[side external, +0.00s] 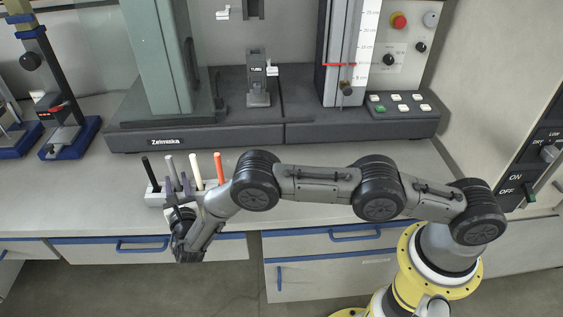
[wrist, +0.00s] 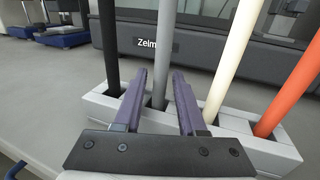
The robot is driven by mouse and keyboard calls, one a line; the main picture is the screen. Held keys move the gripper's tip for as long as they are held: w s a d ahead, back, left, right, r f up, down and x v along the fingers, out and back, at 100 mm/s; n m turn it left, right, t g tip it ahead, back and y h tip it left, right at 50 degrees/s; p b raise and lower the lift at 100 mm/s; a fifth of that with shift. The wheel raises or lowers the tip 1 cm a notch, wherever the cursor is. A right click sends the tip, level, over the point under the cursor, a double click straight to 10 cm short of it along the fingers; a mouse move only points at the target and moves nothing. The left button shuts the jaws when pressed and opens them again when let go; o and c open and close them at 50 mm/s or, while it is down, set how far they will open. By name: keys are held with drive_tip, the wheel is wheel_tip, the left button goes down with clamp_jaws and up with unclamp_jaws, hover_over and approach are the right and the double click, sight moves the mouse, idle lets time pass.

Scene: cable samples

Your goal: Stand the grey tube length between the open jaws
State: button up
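The grey tube length (side external: 171,168) stands upright in a white rack (side external: 154,197) on the bench; it also shows in the wrist view (wrist: 163,62). My gripper (side external: 178,186) is at the rack. In the wrist view its two purple-grey fingers (wrist: 159,76) are spread, one on each side of the grey tube, with narrow gaps seen beside it. Whether the tube lies fully between the fingertips in depth is hard to tell. A lower jaw fixture (side external: 258,92) with a small label stands on the machine base, below an upper fixture (side external: 253,8) cut by the frame edge.
A black rod (side external: 150,172), a cream rod (side external: 196,170) and an orange rod (side external: 220,166) stand in the same rack, close to my fingers. A tall green-grey column (side external: 160,60) and a scale post (side external: 345,55) flank the lower jaw.

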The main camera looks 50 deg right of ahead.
sight(172, 170)
clamp_jaws()
drive_tip(key=shift+r, duration=0.1)
drive_tip(key=shift+r, duration=2.4)
